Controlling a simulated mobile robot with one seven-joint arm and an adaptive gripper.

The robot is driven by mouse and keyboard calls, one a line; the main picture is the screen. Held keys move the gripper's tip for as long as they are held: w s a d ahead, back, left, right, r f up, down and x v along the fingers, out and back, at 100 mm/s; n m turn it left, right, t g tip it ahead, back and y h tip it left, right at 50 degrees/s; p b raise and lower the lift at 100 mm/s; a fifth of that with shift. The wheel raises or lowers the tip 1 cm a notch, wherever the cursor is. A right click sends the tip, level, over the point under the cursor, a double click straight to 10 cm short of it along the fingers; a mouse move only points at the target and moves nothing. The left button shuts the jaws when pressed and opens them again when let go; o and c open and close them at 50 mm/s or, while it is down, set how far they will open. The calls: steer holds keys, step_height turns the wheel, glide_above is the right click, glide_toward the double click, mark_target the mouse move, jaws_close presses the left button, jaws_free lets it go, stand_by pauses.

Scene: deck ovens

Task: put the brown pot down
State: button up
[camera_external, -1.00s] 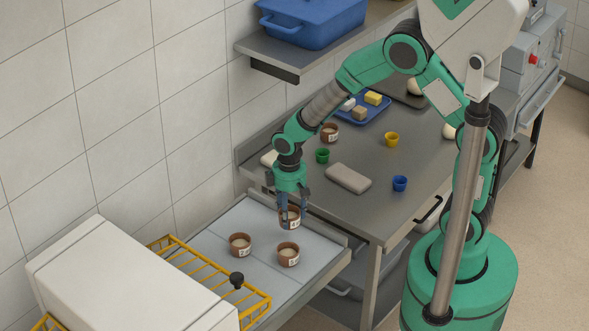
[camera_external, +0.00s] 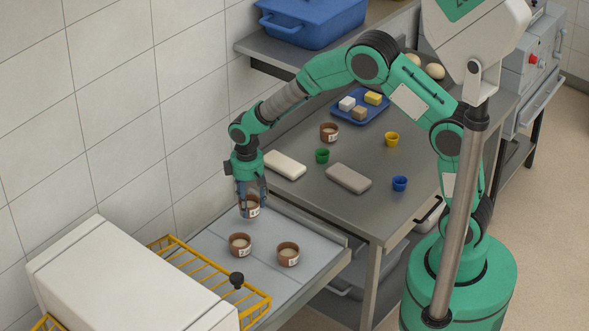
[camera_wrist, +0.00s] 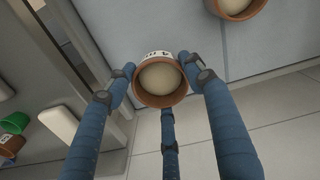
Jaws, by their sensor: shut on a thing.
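My gripper (camera_external: 250,204) points down over the far part of the light grey tiled slab (camera_external: 216,236), near the wall. Its blue fingers are shut on a brown pot (camera_external: 252,211) with a white label and pale contents. In the wrist view the brown pot (camera_wrist: 160,81) sits upright between the fingers. I cannot tell whether its base touches the slab. Two similar brown pots stand on the slab nearer the camera, one at left (camera_external: 240,246) and one at right (camera_external: 288,254). Another brown pot (camera_external: 329,132) stands on the steel table.
A yellow wire rack (camera_external: 210,280) and a white box (camera_external: 130,285) border the slab's near side. The steel table (camera_external: 375,215) holds a white block (camera_external: 285,164), a grey block (camera_external: 348,178), green, yellow and blue cups and a blue tray (camera_external: 362,118). The slab's right strip is clear.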

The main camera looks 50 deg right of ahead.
steer(key=shift+w, duration=0.25)
steer(key=shift+w+a, duration=0.1)
steer(key=shift+w, duration=0.25)
steer(key=shift+f+b, duration=0.35)
steer(key=shift+f, duration=1.4)
steer(key=shift+f, duration=0.1)
steer(key=o, duration=1.3)
steer(key=shift+f, duration=0.1)
steer(key=shift+r, duration=0.2)
